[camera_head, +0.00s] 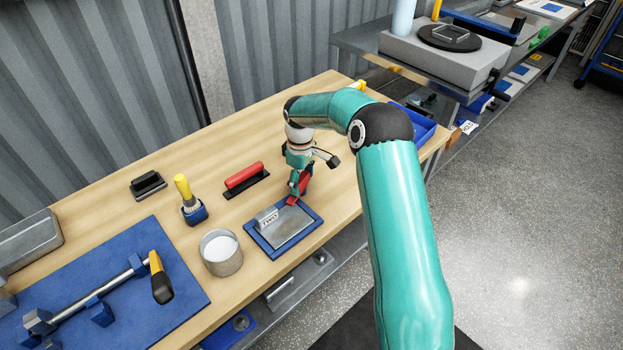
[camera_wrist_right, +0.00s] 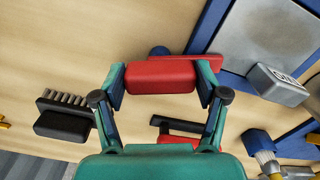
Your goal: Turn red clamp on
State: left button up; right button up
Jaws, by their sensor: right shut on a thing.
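The red clamp (camera_head: 304,183) is at the back right edge of a grey plate in a blue frame (camera_head: 312,220). In the right wrist view, the red clamp (camera_wrist_right: 160,72) shows as a red block with a red arm reaching toward the plate (camera_wrist_right: 262,35). My right gripper (camera_head: 298,182) comes down from above and is shut on the red clamp, with one finger at each side of the block. The gripper hides part of the clamp in the head view. A small grey lettered block (camera_head: 267,217) sits on the plate. My left gripper is not in view.
A red-handled tool (camera_head: 245,178), a yellow-handled brush (camera_head: 184,190), a black brush (camera_head: 148,185) and a round metal pot (camera_head: 222,257) stand nearby on the wooden bench. A blue mat (camera_head: 185,285) lies at left. A blue tray (camera_head: 425,130) is at the far right end.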

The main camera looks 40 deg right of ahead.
aim_at(301, 178)
jog(key=shift+w+r, duration=0.25)
jog(key=shift+w, duration=0.05)
jog(key=o, duration=1.5)
jog(key=shift+o, duration=0.9)
jog(key=shift+a+f, duration=0.1)
jog(key=shift+s, duration=0.1)
notch_tip(301, 178, up, 12)
jog(key=shift+f, duration=0.2)
